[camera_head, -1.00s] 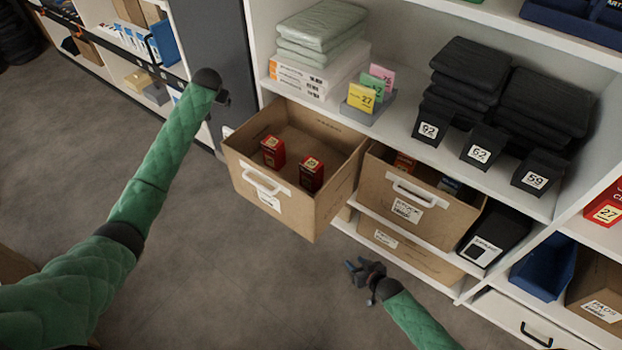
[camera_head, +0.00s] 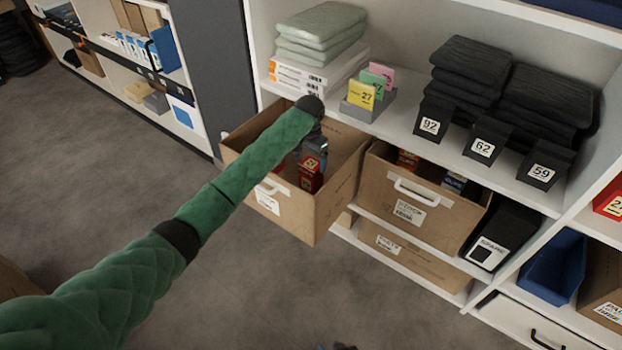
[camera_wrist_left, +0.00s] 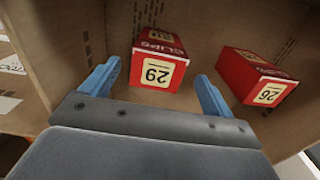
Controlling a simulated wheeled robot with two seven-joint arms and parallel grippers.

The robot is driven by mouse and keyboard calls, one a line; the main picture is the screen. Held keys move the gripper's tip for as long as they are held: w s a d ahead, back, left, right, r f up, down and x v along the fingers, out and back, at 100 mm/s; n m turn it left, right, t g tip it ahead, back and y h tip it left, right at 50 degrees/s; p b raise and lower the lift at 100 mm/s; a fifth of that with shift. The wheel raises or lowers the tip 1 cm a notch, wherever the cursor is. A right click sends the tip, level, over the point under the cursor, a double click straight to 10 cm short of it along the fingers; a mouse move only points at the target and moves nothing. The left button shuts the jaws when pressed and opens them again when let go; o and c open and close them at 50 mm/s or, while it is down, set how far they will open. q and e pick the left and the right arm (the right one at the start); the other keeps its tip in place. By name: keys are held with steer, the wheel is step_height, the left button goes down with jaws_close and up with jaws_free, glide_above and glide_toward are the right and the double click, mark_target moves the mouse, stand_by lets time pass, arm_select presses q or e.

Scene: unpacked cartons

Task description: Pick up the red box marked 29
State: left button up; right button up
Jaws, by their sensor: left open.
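The red box marked 29 (camera_wrist_left: 160,62) stands in an open cardboard drawer box (camera_head: 330,205). In the left wrist view it lies ahead of and between the blue fingers of my left gripper (camera_wrist_left: 155,90), which is open and empty. In the head view my left gripper (camera_head: 315,150) is over the drawer box, just above that red box (camera_head: 310,180), partly covering it. A second red box, marked 26 (camera_wrist_left: 262,80), stands to its right in the left wrist view. In the head view my arm mostly hides it. My right gripper (camera_head: 337,346) barely shows at the bottom edge.
The drawer box juts out from a white shelf unit (camera_head: 400,125). The floor in front is clear.

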mark_target(311, 174)
arm_select(q)
steer(key=shift+d+f+b, duration=0.15)
steer(key=shift+f+b, duration=0.05)
steer(key=shift+f, duration=1.75)
steer(key=shift+d+f+b, duration=0.1)
steer(key=shift+f+b, duration=0.05)
steer(key=shift+f, duration=1.75)
steer(key=shift+c, duration=0.2)
steer(key=shift+w, duration=0.1)
steer(key=c, duration=1.2)
steer(key=shift+o, duration=0.2)
steer(key=shift+r, duration=0.1)
